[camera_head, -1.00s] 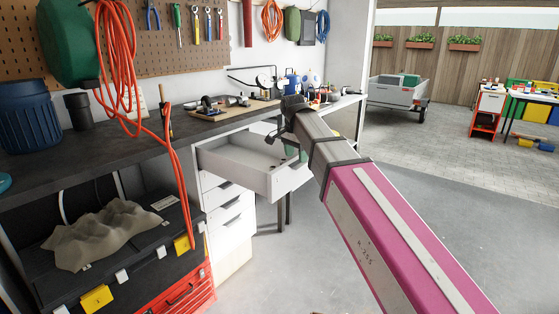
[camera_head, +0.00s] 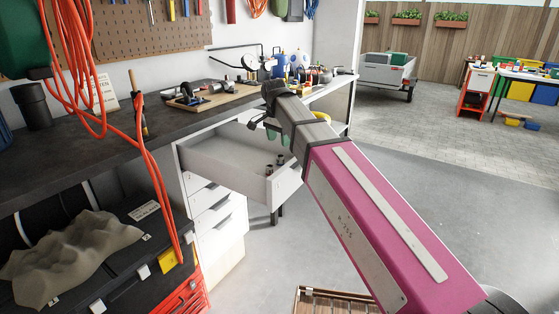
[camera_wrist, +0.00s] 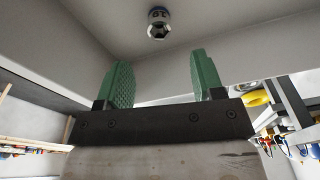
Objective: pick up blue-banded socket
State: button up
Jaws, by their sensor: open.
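A shiny metal socket (camera_wrist: 159,22) with a blue band sits on the pale drawer floor at the top of the wrist view, its hex opening facing the camera. My gripper (camera_wrist: 163,82) is open and empty, its green fingers apart; the socket lies beyond the fingertips, roughly between them in the picture and not touched. In the head view my gripper (camera_head: 270,134) is over the open white drawer (camera_head: 215,160). Small dark sockets (camera_head: 281,160) stand near the drawer's front right corner; their bands are too small to tell there.
The drawer's walls surround the sockets, and its front panel (camera_head: 285,187) is close to my gripper. The dark benchtop (camera_head: 80,150) is above, with a tray of parts (camera_head: 210,97) on it. An orange cord (camera_head: 158,180) hangs at left. A wooden crate (camera_head: 335,302) stands on the floor.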

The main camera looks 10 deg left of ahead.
aim_at(280, 157)
jog(key=shift+w+d+f, duration=0.15)
jog(key=shift+f, duration=1.95)
jog(key=shift+w+d+f, duration=0.1)
jog(key=shift+w+f, duration=0.05)
jog(key=shift+f, duration=1.9)
jog(key=c, duration=1)
